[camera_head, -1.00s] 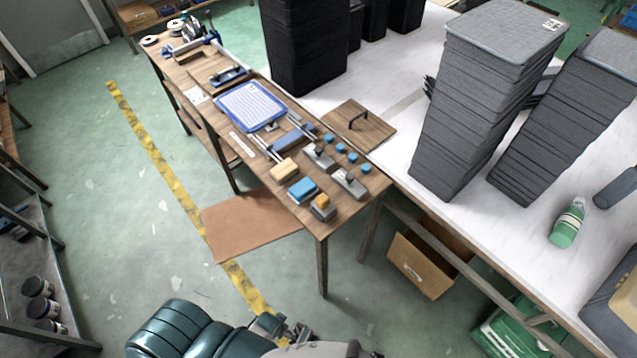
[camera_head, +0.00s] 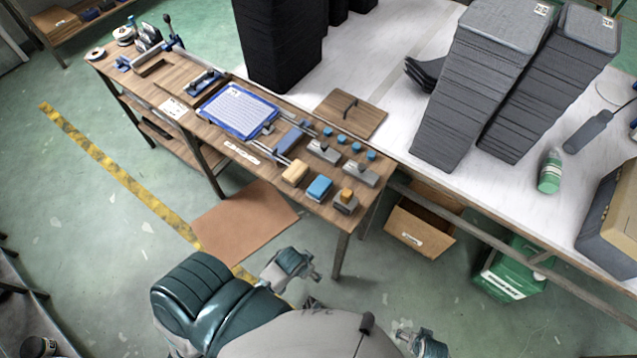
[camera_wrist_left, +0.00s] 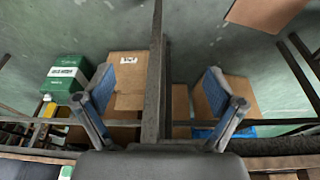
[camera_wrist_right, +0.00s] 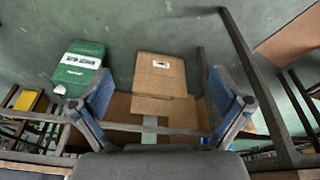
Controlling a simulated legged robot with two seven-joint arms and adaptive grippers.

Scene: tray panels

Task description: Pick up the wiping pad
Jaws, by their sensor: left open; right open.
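On the narrow wooden table (camera_head: 262,157) lie a tan block (camera_head: 295,172), a blue pad-like block (camera_head: 319,188) and a grey block with an orange top (camera_head: 346,201). I cannot tell for sure which is the wiping pad. My left gripper (camera_wrist_left: 158,92) is open and empty in the left wrist view. My right gripper (camera_wrist_right: 160,92) is open and empty in the right wrist view. Neither wrist view shows the small blocks. In the head view my arms are low in front of the table, apart from the blocks.
A blue-rimmed tray panel (camera_head: 237,110), grey-handled tools (camera_head: 360,174) and small blue pieces (camera_head: 356,147) share the tabletop. Tall grey stacks (camera_head: 478,85) stand on the white table (camera_head: 405,125). A brown mat (camera_head: 245,220) lies on the floor.

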